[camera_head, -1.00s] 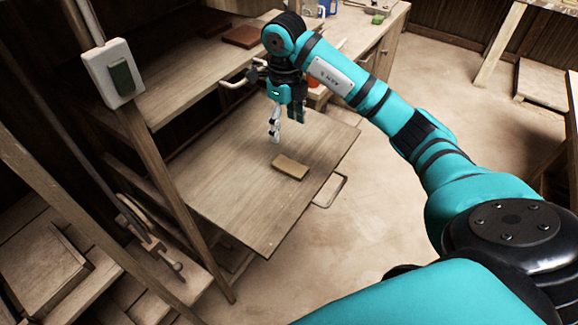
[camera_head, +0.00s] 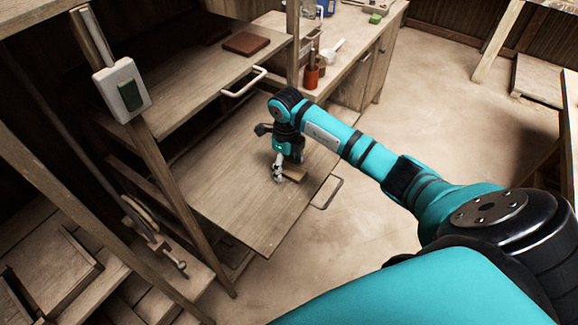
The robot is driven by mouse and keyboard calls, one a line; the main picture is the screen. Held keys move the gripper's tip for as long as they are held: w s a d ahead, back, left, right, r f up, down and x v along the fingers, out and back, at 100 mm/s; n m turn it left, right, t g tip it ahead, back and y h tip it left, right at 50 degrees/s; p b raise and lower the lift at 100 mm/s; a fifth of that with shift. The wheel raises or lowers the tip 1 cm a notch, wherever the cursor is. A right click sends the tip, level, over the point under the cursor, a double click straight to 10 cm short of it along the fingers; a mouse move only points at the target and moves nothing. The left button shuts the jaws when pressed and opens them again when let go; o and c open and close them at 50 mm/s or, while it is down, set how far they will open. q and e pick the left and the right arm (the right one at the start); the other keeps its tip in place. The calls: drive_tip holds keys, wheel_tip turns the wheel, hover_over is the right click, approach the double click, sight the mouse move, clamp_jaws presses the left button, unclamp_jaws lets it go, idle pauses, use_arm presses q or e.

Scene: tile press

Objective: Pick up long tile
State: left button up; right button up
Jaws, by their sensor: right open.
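The long tile (camera_head: 296,173) is a small tan slab lying flat on the lower pull-out wooden board (camera_head: 230,205), near its right edge. My right gripper (camera_head: 279,178) is open and low over the board, at the tile's left end. The gripper covers part of the tile, and I cannot tell whether a finger touches it. My left gripper is not in view.
An upper wooden shelf (camera_head: 190,85) with a white handle (camera_head: 245,82) holds a reddish-brown tile (camera_head: 246,43). A counter (camera_head: 345,60) with a red-brown container (camera_head: 311,76) stands behind. A post with a white switch box (camera_head: 122,90) rises at left. Open floor lies right.

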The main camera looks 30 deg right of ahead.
drive_tip(key=c, duration=1.3)
